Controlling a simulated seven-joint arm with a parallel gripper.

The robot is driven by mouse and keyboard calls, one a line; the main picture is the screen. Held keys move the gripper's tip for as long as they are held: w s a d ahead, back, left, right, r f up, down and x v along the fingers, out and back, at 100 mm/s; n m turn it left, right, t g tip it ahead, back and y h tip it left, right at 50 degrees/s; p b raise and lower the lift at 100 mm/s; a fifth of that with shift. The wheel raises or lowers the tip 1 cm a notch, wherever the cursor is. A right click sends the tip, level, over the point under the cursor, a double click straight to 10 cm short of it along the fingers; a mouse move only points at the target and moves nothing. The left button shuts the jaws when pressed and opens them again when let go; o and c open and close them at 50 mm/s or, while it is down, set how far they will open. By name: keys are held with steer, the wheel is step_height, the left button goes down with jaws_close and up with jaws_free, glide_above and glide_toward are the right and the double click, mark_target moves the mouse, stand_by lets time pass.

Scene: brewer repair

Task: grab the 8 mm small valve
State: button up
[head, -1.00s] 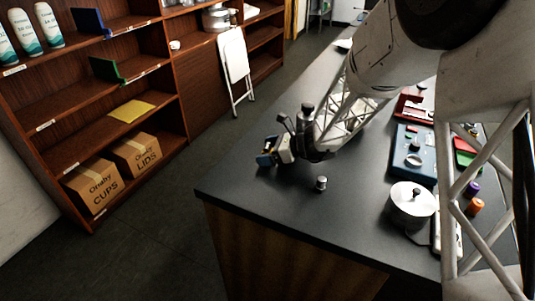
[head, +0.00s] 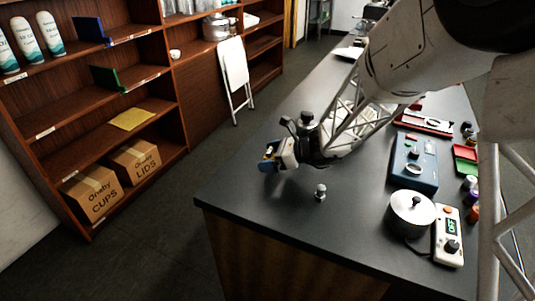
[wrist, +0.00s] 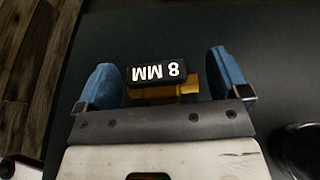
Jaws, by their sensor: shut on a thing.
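The 8 mm small valve (wrist: 163,82) is a brass-coloured piece with a black label reading "8 MM", upside down in the wrist view. It sits between the two blue fingers of my gripper (wrist: 165,84), which is shut on it. In the head view, my gripper (head: 269,158) is over the left part of the dark counter, near its left edge. The valve is only a small yellowish spot there, mostly hidden by the fingers.
A small metal knobbed piece (head: 320,192) stands on the dark counter (head: 275,215), close to my gripper. A round silver pot (head: 412,212), a white device with a display (head: 448,236) and a blue box (head: 414,162) stand to the right. The counter's front is clear.

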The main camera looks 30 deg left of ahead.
steer(key=s+d, duration=0.2)
steer(key=s, duration=0.1)
steer(key=s+d, duration=0.3)
steer(key=s+d+r, duration=0.1)
steer(key=s+d, duration=0.2)
steer(key=shift+s+r, duration=0.1)
steer(key=shift+s, duration=0.3)
stand_by(0.4)
